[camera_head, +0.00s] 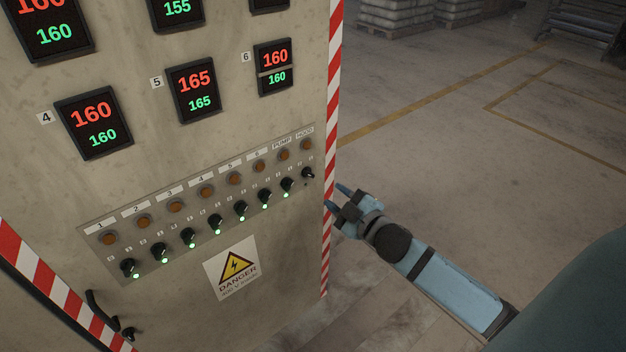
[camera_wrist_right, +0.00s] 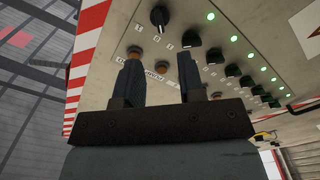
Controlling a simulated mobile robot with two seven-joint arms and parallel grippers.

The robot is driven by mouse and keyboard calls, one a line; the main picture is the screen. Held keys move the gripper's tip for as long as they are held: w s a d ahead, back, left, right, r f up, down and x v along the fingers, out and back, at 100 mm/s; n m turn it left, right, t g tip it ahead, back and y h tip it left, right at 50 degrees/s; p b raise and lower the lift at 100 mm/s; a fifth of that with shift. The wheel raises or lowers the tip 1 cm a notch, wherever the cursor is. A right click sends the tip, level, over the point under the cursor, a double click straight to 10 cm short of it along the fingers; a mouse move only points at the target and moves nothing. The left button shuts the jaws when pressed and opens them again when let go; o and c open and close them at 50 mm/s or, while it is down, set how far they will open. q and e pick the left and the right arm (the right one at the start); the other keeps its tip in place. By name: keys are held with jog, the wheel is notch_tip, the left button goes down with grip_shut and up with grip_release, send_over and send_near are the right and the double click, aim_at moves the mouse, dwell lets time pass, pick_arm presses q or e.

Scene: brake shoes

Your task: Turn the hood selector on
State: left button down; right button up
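The hood selector (camera_head: 308,174) is a small black knob at the right end of the selector row, under the HOOD label (camera_head: 304,132). No green light shows by it. In the right wrist view the hood selector (camera_wrist_right: 159,16) is beyond the fingertips, with no lit lamp beside it. My right gripper (camera_head: 336,197) is just right of the cabinet's striped edge, below and right of the selector. Its two fingers are apart and empty, and they also show in the wrist view (camera_wrist_right: 160,65). My left gripper is not in view.
The pump selector (camera_head: 287,185) and several others in the row have lit green lights. Orange lamps (camera_head: 284,154) sit above them. Digital displays (camera_head: 195,90) are higher on the cabinet, and a danger sign (camera_head: 232,268) is below. Open floor lies right of the cabinet.

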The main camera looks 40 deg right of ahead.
aim_at(311, 176)
jog(key=w, duration=0.9)
jog(key=shift+a+f, duration=0.1)
jog(key=shift+a, duration=0.25)
jog(key=shift+c, duration=0.4)
grip_shut()
